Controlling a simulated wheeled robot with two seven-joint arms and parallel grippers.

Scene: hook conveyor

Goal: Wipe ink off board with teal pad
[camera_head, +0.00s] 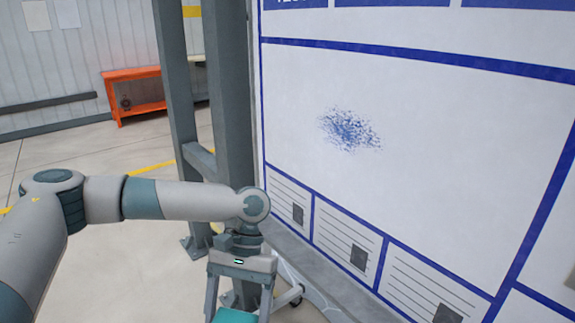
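The white board (440,110) with blue borders fills the right of the view. A speckled blue ink patch (349,130) is on its large blank panel. My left gripper (238,300) points down at the bottom centre, left of the board and lower than the ink. Its two fingers stand on either side of the teal pad (235,315) and hold it. Only the pad's top part shows; the rest is cut off by the lower edge. The pad appears apart from the board. My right gripper is out of view.
Grey steel posts (229,90) stand just left of the board, behind my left arm. A grey ledge (315,265) runs under the board, with a caster wheel (296,296) near its foot. An orange bench (135,92) stands far back by the wall. The floor between is open.

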